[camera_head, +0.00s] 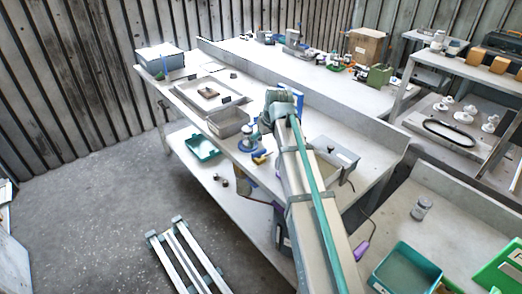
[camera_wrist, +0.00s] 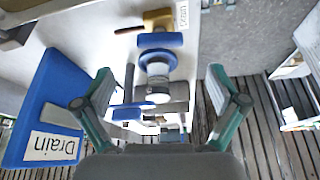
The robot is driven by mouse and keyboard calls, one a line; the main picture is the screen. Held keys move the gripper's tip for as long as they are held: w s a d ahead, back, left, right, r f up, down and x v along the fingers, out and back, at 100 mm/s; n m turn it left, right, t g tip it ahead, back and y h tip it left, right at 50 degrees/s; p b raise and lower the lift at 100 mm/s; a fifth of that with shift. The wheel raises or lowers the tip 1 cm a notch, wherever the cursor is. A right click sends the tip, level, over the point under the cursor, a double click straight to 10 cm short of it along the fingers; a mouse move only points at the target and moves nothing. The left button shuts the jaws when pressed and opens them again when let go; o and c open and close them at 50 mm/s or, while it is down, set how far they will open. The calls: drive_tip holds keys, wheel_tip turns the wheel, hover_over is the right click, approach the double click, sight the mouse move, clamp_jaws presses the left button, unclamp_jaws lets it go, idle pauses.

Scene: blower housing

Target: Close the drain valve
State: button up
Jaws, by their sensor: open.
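A blue plate (camera_wrist: 48,105) with a white label reading "Drain" stands at the left in the wrist view. To its right is a valve-like fitting (camera_wrist: 158,68) with a blue ring, a pale metal body and a blue bar above it. A thin grey rod and a small blue piece (camera_wrist: 126,114) lie at its left side. My gripper (camera_wrist: 160,82) is open, with one finger left and one right of the fitting in the picture; I see no contact. Which part is the drain valve's handle is unclear. In the head view my arm hides the gripper's fingers.
A yellow part (camera_wrist: 158,18) with a dark lever and a white tag sits beyond the fitting. In the head view, a grey bin (camera_head: 228,122), a blue-based fitting (camera_head: 248,143) and a grey box (camera_head: 333,153) stand on the workbench (camera_head: 275,75) near my arm.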

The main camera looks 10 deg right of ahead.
sight(259, 151)
drive_tip(key=p+x, duration=0.1)
drive_tip(key=x, duration=0.6)
drive_tip(key=shift+w+f, duration=0.15)
drive_tip(key=shift+f, duration=0.1)
drive_tip(key=c, duration=1.1)
drive_tip(key=shift+c, duration=0.2)
